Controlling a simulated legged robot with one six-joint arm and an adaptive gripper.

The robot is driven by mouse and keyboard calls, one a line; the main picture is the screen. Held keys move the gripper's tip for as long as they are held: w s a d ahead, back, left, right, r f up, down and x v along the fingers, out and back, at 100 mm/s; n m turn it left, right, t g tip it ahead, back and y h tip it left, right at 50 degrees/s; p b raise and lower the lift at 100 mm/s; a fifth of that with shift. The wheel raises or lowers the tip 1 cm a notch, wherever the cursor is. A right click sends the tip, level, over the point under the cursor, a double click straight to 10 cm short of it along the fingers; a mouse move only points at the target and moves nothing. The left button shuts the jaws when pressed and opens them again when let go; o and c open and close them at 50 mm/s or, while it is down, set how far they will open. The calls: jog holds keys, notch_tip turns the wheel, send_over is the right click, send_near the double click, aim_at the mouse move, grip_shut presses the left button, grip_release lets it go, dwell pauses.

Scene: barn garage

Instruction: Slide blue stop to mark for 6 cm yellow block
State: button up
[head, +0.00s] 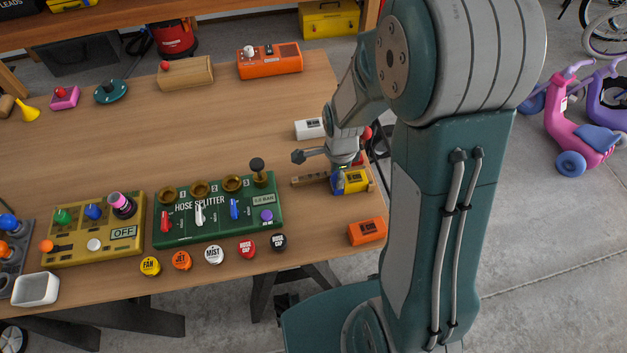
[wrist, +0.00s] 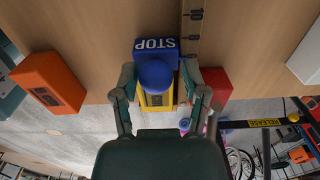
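The blue stop (wrist: 155,46), lettered STOP and topped by a round blue knob (wrist: 155,75), sits beside a wooden rail with dark marks (wrist: 194,22) in the wrist view. In the head view the blue stop (head: 337,184) is partly hidden under my gripper (head: 342,168). A yellow block (wrist: 156,101) lies right by the stop, partly covered by the knob; it also shows in the head view (head: 356,182). My gripper (wrist: 158,72) is open, its fingers on either side of the knob with small gaps visible. Contact with the stop cannot be told.
A red block (wrist: 215,88) is just right of the fingers in the wrist view. An orange block (head: 367,231) and a white block (head: 310,128) lie nearby on the table. A green HOSE SPLITTER panel (head: 218,209) stands to the left. The table's back middle is clear.

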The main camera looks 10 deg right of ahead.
jog(key=shift+s, duration=0.1)
jog(key=shift+r, duration=3.45)
jog(key=shift+s+r, duration=0.1)
jog(key=shift+r, duration=0.2)
jog(key=s+r+n+t, duration=0.5)
jog(key=s+r+n, duration=0.9)
jog(key=r+n, duration=0.3)
jog(key=shift+a+r+n+t, duration=0.15)
jog(key=shift+n+t, duration=0.15)
jog(key=shift+n, duration=0.2)
